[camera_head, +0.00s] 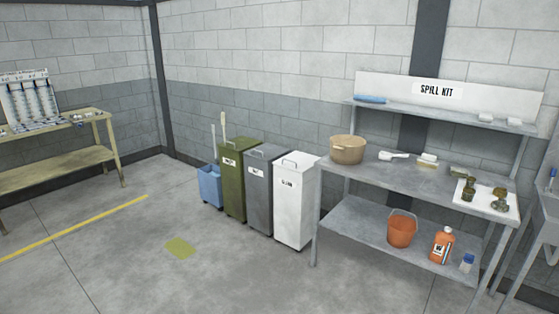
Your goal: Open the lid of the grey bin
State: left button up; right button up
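The grey bin (259,191) stands on the floor by the back wall, between a green bin and a white bin. It is tall and narrow, with a small label on its upper front. Its lid (268,151) looks closed and has a bar handle on top. Neither of my grippers shows in the head view.
The green bin (233,184) is close on the left and the white bin (293,205) close on the right. A blue mop bucket (209,187) stands further left. A metal spill kit bench (420,185) stands to the right.

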aim_at(267, 152)
jog(key=i+l+z, duration=0.2)
jog(key=z, duration=0.15)
jog(key=i+z, duration=0.75)
jog(key=i+u, duration=0.25)
jog(key=i, duration=0.35)
jog(key=i+l+u, duration=0.25)
jog(key=i, duration=0.3)
jog(key=i+j+u, duration=0.25)
jog(key=i+u, duration=0.65)
jog(key=i, duration=0.2)
jog(key=i+l+u, duration=0.15)
jog(key=i+u, duration=0.3)
jog(key=i, duration=0.15)
